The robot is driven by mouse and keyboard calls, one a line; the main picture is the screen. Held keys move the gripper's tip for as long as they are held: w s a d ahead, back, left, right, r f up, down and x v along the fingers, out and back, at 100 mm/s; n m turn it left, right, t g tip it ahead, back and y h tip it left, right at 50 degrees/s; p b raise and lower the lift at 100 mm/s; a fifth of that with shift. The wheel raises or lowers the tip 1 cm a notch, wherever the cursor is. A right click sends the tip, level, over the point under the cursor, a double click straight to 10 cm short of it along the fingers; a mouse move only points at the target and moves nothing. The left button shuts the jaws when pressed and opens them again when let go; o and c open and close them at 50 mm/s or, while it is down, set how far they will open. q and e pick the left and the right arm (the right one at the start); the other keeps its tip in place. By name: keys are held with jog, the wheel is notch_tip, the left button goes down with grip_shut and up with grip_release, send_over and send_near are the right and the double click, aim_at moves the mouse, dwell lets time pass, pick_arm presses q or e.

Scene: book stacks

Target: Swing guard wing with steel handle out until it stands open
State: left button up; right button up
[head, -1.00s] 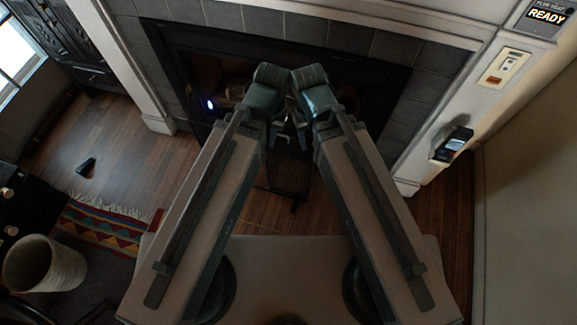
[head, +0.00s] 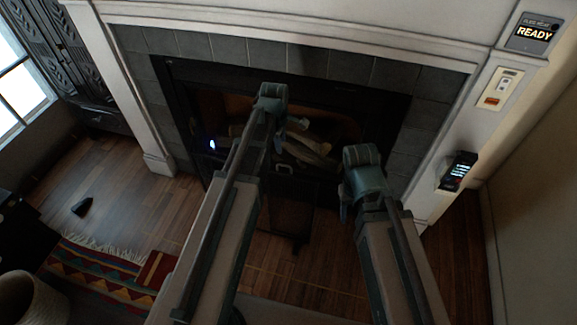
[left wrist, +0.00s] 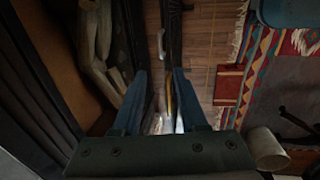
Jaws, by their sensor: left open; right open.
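In the left wrist view the handle (left wrist: 161,43) lies along a dark narrow edge, which looks like the guard wing (left wrist: 174,30) seen nearly edge-on. A dark panel (head: 291,213) below the handle may be part of this wing. My left gripper (left wrist: 160,98) is open, its fingers pointing toward the wing, with the handle ahead of and apart from them. My right gripper (head: 346,203) is open and empty, right of the handle; its fingertips are mostly hidden.
Pale logs (head: 312,150) lie inside the fireplace. White surround posts (head: 120,90) stand at its sides. A patterned rug (head: 95,275) and a woven basket (head: 30,300) are at left.

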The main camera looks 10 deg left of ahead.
pick_arm(q)
jog(key=shift+f, duration=0.1)
notch_tip(320, 180, down, 13)
jog(key=w+b, duration=0.2)
jog(key=b, duration=1.1)
jog(key=shift+w+f+b, duration=0.2)
jog(key=shift+w+b, duration=0.1)
grip_shut()
dwell(0.6)
